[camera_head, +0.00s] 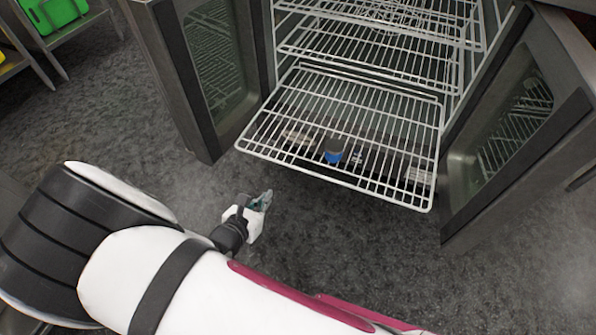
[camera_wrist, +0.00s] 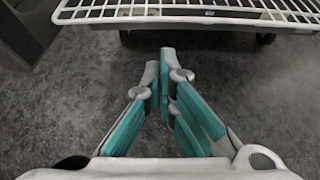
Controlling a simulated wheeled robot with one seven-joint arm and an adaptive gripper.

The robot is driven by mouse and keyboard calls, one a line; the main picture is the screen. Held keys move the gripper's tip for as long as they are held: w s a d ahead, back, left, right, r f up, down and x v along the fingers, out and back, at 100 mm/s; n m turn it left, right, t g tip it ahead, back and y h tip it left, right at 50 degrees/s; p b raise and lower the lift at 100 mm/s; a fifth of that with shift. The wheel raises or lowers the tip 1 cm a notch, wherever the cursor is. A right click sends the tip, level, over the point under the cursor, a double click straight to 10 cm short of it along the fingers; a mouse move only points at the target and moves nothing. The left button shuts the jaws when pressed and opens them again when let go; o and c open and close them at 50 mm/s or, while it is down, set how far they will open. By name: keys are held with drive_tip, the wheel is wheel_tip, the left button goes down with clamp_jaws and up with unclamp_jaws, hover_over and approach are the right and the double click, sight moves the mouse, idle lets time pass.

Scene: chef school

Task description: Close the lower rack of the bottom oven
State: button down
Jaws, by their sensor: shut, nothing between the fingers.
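The bottom oven (camera_head: 262,62) stands with both doors swung open. Its lower rack (camera_head: 400,193), a white wire shelf, is pulled out past the front of the oven. My gripper (camera_head: 265,200) is low over the floor, in front of and to the left of the rack's front edge, apart from it. In the wrist view my gripper (camera_wrist: 160,60) has its teal-sided fingers together with nothing held. The rack's front edge (camera_wrist: 200,20) crosses the top of that view, beyond the fingertips.
The left door (camera_head: 205,75) and right door (camera_head: 520,130) flank the rack. More wire racks (camera_head: 370,45) sit inside, above it. A metal shelf with a green bin (camera_head: 50,12) stands at the far left. The dark floor (camera_head: 340,265) in front is clear.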

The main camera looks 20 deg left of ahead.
drive_tip(key=b+x, duration=0.5)
drive_tip(key=x, duration=0.9)
drive_tip(key=shift+w+r, duration=0.15)
drive_tip(key=shift+r, duration=0.25)
drive_tip(key=shift+w, duration=0.1)
